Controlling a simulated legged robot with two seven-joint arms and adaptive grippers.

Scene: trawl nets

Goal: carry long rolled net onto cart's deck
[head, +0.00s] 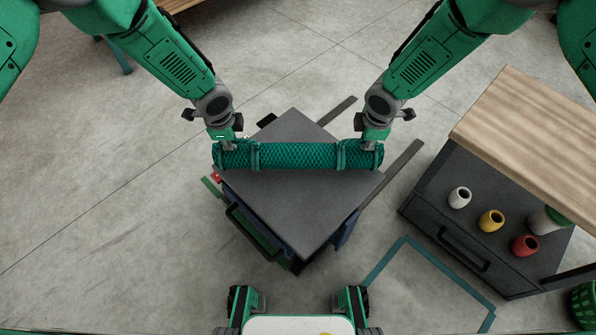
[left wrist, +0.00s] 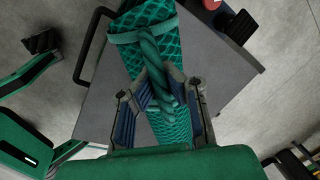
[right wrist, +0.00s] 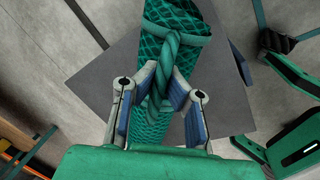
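The long rolled net (head: 298,156) is a green mesh roll with a twisted rope loop near each end. It lies level across the cart's dark grey deck (head: 290,205) in the head view, its ends reaching past the deck's edges. I cannot tell whether it touches the deck or hangs just above it. My left gripper (head: 228,145) is shut on the rope loop (left wrist: 152,60) at the left end. My right gripper (head: 371,146) is shut on the rope loop (right wrist: 166,55) at the right end. The net's underside is hidden.
A dark cabinet with a wooden top (head: 530,125) stands at the right, with white, yellow (head: 491,220) and red (head: 525,245) spools on its shelf. The cart's black handle (head: 250,232) is at its near left. Teal tape marks the floor. The concrete floor at left is clear.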

